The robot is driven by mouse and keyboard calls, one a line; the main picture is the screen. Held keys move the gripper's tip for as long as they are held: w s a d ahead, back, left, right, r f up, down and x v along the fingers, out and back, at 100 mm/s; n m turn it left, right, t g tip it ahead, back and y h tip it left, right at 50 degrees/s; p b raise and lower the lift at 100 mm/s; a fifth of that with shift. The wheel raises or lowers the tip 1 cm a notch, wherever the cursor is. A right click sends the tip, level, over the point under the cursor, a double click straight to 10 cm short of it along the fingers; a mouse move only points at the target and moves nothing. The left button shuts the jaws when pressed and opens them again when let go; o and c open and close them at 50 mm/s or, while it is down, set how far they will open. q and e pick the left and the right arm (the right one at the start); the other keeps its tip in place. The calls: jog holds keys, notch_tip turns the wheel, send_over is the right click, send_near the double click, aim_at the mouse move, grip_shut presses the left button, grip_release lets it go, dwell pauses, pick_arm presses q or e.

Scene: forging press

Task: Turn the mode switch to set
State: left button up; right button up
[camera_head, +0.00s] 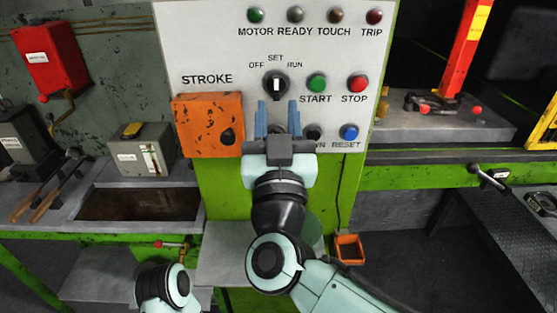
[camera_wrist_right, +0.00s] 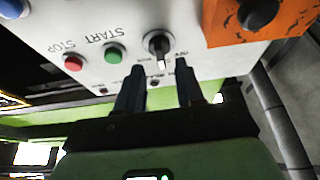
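The mode switch (camera_head: 275,87) is a round black knob with a white pointer on the light grey panel, under the labels OFF, SET and RUN. Its pointer stands about upright, toward SET. It also shows upside down in the right wrist view (camera_wrist_right: 157,45), pointer toward the labels. My right gripper (camera_head: 277,106) is open and empty, its two fingers spread just below the switch in the head view. In the wrist view the fingertips (camera_wrist_right: 160,70) lie either side of the knob's line, seemingly apart from it. Part of my left arm shows at the bottom; its gripper does not.
The green START button (camera_head: 317,83) and red STOP button (camera_head: 357,83) sit right of the switch. An orange STROKE box (camera_head: 208,124) juts out at the left. The blue RESET button (camera_head: 349,132) is lower right; another lower button is partly hidden by my gripper.

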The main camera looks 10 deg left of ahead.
jog(key=b+v, duration=0.1)
jog(key=v, duration=0.8)
jog(key=shift+b, duration=0.35)
jog(key=shift+w, duration=0.1)
